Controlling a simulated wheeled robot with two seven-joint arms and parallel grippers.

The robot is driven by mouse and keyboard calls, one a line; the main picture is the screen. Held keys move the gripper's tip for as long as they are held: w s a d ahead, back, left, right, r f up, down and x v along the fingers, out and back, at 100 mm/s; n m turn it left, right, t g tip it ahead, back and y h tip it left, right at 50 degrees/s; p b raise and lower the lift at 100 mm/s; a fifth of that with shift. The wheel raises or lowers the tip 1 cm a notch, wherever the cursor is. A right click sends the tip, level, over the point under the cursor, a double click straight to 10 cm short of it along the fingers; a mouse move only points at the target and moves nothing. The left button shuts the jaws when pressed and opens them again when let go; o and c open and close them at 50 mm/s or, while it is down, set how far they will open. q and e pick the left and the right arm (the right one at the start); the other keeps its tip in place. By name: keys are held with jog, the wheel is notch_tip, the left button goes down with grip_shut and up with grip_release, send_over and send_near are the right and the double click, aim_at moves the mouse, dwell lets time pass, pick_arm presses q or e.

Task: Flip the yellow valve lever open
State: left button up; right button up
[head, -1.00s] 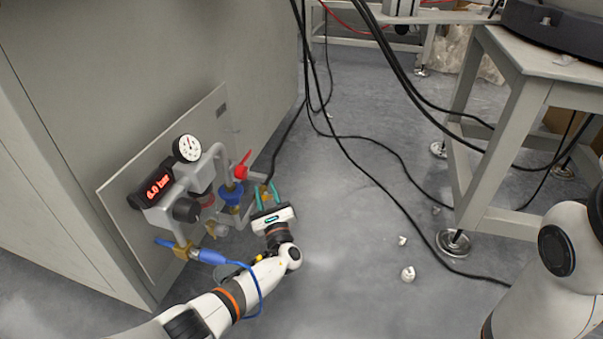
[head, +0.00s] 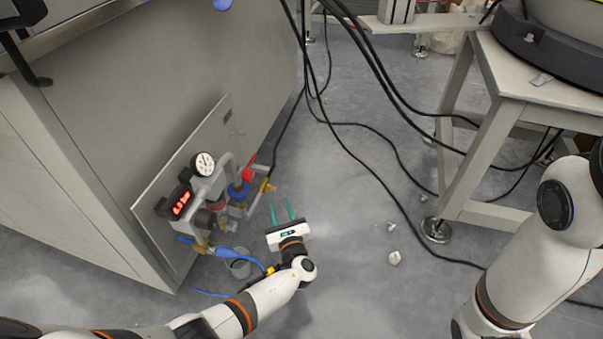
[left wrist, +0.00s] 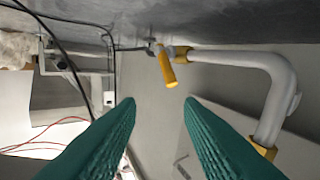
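The yellow valve lever (head: 266,186) is at the right end of the pipework on the wall panel. In the left wrist view the yellow lever (left wrist: 167,69) hangs tilted from a brass fitting on a grey pipe, ahead of the fingertips. My left gripper (head: 281,205) has its two green fingers spread apart, with nothing between them. It is a little to the right of and below the lever in the head view, and seems not to touch it. In the left wrist view the open fingers (left wrist: 158,103) frame a clear gap. My right gripper is out of view.
A red handle (head: 249,169), a round gauge (head: 203,164) and a red-lit display (head: 181,204) crowd the panel beside the lever. A blue hose (head: 225,252) runs below. Black cables (head: 395,200) cross the floor. A metal stand (head: 480,150) is at the right.

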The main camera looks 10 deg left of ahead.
pick_arm(q)
jog(key=s+d+r+n+h+p, duration=0.2)
jog(key=r+n+h+p, duration=0.1)
jog(key=r, duration=0.4)
jog(key=s+d+r+n+g+h+p, duration=0.1)
jog(key=s+d+r+n+h+p, duration=0.2)
jog(key=r+n+p, duration=0.3)
jog(key=s+d+r+n+h+p, duration=0.2)
jog(key=r+n+h+p, duration=0.1)
jog(key=r+n+p, duration=0.2)
jog(key=shift+s+d+r+n+g, duration=0.35)
jog(key=shift+r+n, duration=0.75)
jog(key=shift+r, duration=0.85)
jog(key=shift+c, duration=0.2)
